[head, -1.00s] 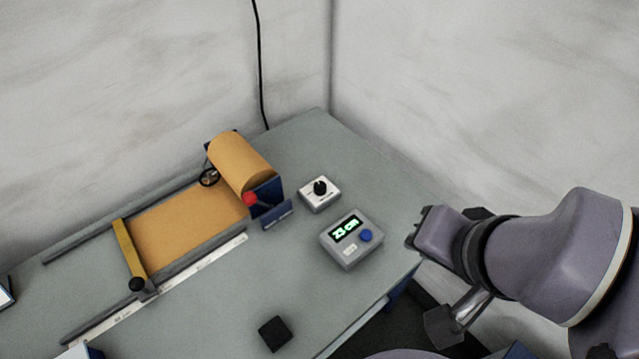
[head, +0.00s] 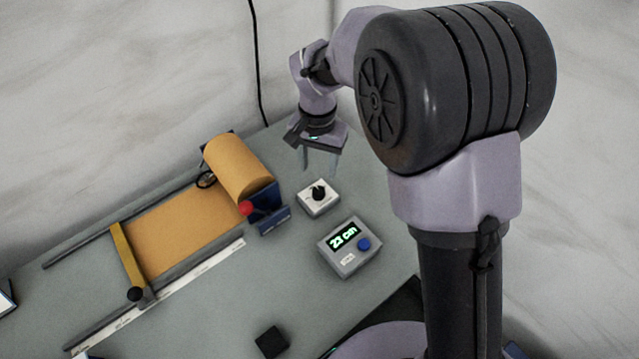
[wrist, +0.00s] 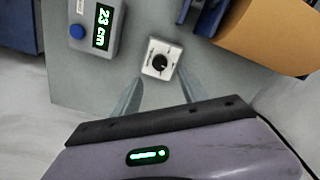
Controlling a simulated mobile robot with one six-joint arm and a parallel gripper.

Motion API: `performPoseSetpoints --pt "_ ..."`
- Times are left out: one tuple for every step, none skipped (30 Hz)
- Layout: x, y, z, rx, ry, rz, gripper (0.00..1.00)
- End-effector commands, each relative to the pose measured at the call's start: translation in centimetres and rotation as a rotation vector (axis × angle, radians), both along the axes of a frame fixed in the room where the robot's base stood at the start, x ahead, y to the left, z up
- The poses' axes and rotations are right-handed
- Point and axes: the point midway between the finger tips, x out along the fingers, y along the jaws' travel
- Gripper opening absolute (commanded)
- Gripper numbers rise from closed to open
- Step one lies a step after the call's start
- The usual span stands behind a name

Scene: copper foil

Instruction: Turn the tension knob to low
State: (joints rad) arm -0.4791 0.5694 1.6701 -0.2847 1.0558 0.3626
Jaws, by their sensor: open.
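The tension knob (head: 318,192) is a black dial on a small white box (head: 313,206) near the back right of the table. In the wrist view the knob (wrist: 159,62) sits at the centre of its box, just beyond the fingertips. Its setting is too small to read for certain. My gripper (head: 320,172) hangs above and slightly behind the knob box, pointing down. In the wrist view my gripper (wrist: 158,84) has its two fingers spread apart, with nothing between them. It does not appear to touch the knob.
A grey display box (head: 348,248) reading 23 cm, with a blue button, stands in front of the knob box. A dark block (head: 271,342) lies at the front.

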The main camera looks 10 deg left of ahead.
Motion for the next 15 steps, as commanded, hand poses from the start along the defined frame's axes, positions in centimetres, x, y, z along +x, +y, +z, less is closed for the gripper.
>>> performPoseSetpoints --pt "-0.1 -0.1 -2.0 -0.001 0.003 0.0 0.51" --pt "-0.1 -0.1 -2.9 -0.001 0.003 -0.001 0.51" --pt "-0.1 -0.1 -4.0 0.0 0.003 -0.001 0.51" --pt "-0.1 -0.1 -4.8 0.0 0.003 -0.001 0.51" --pt "-0.1 -0.1 -5.5 -0.001 0.002 0.0 0.51" --pt "-0.1 -0.1 -6.4 -0.001 0.002 0.0 0.51" --pt "0.0 -0.1 -7.0 0.0 0.001 0.0 0.51" --pt "0.0 -0.1 -7.4 0.0 0.001 -0.001 0.51" --pt "0.0 0.0 -8.0 0.0 0.001 -0.001 0.51" --pt "0.0 0.0 -8.4 0.0 0.001 -0.001 0.51" --pt "0.0 0.0 -8.6 0.0 0.001 -0.002 0.51" --pt "0.0 0.0 -8.9 0.0 0.001 -0.002 0.51" --pt "0.0 0.0 -9.0 0.001 0.001 -0.002 0.51" --pt "0.0 0.0 -9.1 0.001 0.001 -0.002 0.51" --pt "0.0 0.0 -9.1 0.001 0.0 -0.002 0.51"
